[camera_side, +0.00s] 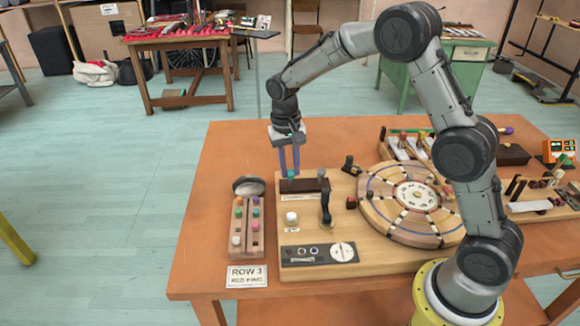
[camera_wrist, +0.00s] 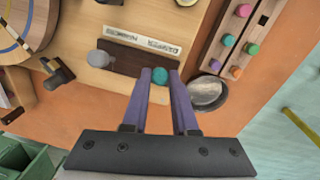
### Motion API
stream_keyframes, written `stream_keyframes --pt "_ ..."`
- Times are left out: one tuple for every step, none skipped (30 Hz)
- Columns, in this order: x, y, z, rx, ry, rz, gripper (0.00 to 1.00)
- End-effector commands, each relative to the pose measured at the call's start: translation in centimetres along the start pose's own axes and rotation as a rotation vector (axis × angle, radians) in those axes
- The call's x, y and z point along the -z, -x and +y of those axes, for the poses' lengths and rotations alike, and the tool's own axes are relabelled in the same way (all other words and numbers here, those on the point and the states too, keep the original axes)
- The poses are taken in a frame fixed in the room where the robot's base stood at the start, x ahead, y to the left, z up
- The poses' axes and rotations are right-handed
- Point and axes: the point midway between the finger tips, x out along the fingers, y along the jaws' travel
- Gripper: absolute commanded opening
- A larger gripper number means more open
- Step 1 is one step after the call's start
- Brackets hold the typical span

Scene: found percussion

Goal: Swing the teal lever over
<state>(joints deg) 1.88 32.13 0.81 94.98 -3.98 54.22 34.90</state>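The teal lever shows as a small teal knob (camera_side: 291,174) at the left part of a dark brown block (camera_side: 312,186) on the wooden board. In the wrist view the teal knob (camera_wrist: 159,76) lies between the ends of my two purple fingers. My gripper (camera_side: 290,170) points straight down over it, with the fingers a little apart. It also shows in the wrist view (camera_wrist: 160,72). The fingers look open, with very little room beside the knob; I cannot tell whether they touch it. The lever's lower part is hidden.
A grey knob (camera_side: 321,173) stands on the same block. A black lever (camera_side: 326,205) and a white button (camera_side: 291,217) are nearby. A rack of coloured pegs (camera_side: 246,226) with a grey round dish (camera_side: 249,186) stands to the left. A segmented wooden wheel (camera_side: 385,213) is to the right.

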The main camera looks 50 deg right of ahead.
Motion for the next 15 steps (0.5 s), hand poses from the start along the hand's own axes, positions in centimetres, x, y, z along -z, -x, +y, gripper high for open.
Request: stream_keyframes --pt "0.01 0.02 0.01 0.0 0.0 0.0 0.12" --pt "0.01 0.03 0.01 0.0 0.0 0.0 0.07" --pt "0.01 0.03 0.01 0.0 0.0 0.0 0.0" --pt "0.01 0.03 0.01 0.0 0.0 0.0 0.0" --pt "0.01 0.04 0.01 0.0 0.0 0.0 0.0" --pt "0.01 0.04 0.01 0.0 0.0 0.0 0.0" --pt "0.01 0.04 0.01 0.0 0.0 0.0 0.0" --pt "0.01 0.05 0.01 0.0 0.0 0.0 0.0" --pt "0.01 0.05 0.01 0.0 0.0 0.0 0.0" --pt "0.02 0.05 0.02 0.0 0.0 0.0 0.0" --pt "0.04 0.05 0.02 0.0 0.0 -0.002 0.0" --pt "0.07 0.06 0.04 0.0 0.0 -0.005 0.0" --pt "0.11 0.07 0.05 0.001 0.0 -0.009 0.0" --pt "0.17 0.08 0.05 0.002 0.0 -0.013 0.0" --pt "0.28 0.1 0.04 0.005 0.001 -0.021 0.0"
